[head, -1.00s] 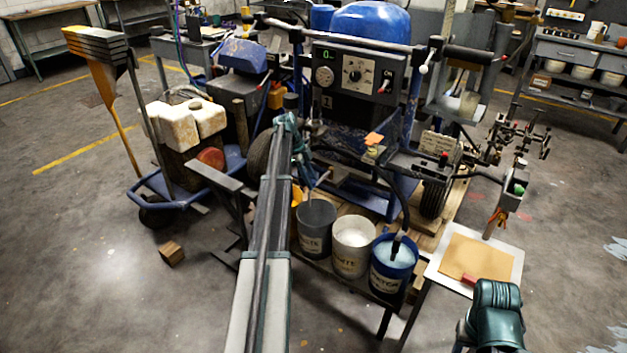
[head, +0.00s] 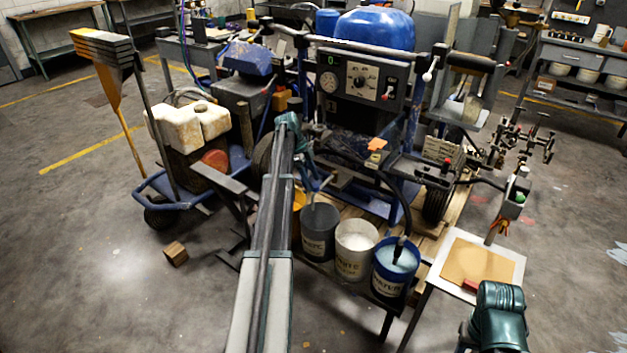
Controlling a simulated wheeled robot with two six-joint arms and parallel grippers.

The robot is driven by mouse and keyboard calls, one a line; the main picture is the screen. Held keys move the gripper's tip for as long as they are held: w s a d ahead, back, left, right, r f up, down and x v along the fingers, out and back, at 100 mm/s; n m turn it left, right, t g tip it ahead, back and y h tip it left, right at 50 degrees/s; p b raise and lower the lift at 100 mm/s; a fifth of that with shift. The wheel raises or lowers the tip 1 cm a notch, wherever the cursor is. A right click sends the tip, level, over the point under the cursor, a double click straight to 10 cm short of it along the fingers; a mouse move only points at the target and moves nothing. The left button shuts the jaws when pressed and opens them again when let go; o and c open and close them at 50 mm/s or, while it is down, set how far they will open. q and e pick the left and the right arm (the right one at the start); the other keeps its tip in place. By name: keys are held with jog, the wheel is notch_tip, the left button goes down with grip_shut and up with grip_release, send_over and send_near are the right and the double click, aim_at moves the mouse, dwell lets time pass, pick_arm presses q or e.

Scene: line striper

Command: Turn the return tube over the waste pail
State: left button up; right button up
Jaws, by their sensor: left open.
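The waste pail (head: 320,229) is the dark grey bucket at the left of a row of three in the head view; its label is partly readable. My left arm comes up from the bottom and passes just left of it. My left gripper (head: 318,184) is small and partly hidden behind my wrist, above and behind the pail's rim, apart from it as far as I can see. Its jaws are open. I cannot make out the return tube clearly among the dark parts there. My right arm shows at the lower right, but its gripper is not in view.
A white pail (head: 356,250) and a blue pail (head: 395,267) with a dark tube in it stand right of the waste pail. The striper's control panel (head: 360,78) is behind. A small table (head: 512,270) stands at right. Open floor lies left.

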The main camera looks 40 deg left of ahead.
pick_arm(q)
jog(key=p+v, duration=1)
jog(key=v, duration=0.1)
jog(key=shift+r, duration=0.4)
jog(key=shift+a, duration=0.1)
jog(key=s+d+r+n+g+y+p, duration=0.1)
jog(key=s+d+n+p, duration=0.15)
jog(key=d, duration=1.65)
jog(key=s+d+r+n+g+y+p, duration=0.15)
jog(key=s+d, duration=0.25)
jog(key=d, duration=1.4)
jog(key=s+d+r+n+y+p, duration=0.2)
jog(key=s+d+n, duration=0.4)
jog(key=s+d, duration=1.4)
jog(key=shift+s+d+n+t+y, duration=0.2)
jog(key=shift+d+n+t+y, duration=0.15)
jog(key=shift+t+y, duration=0.15)
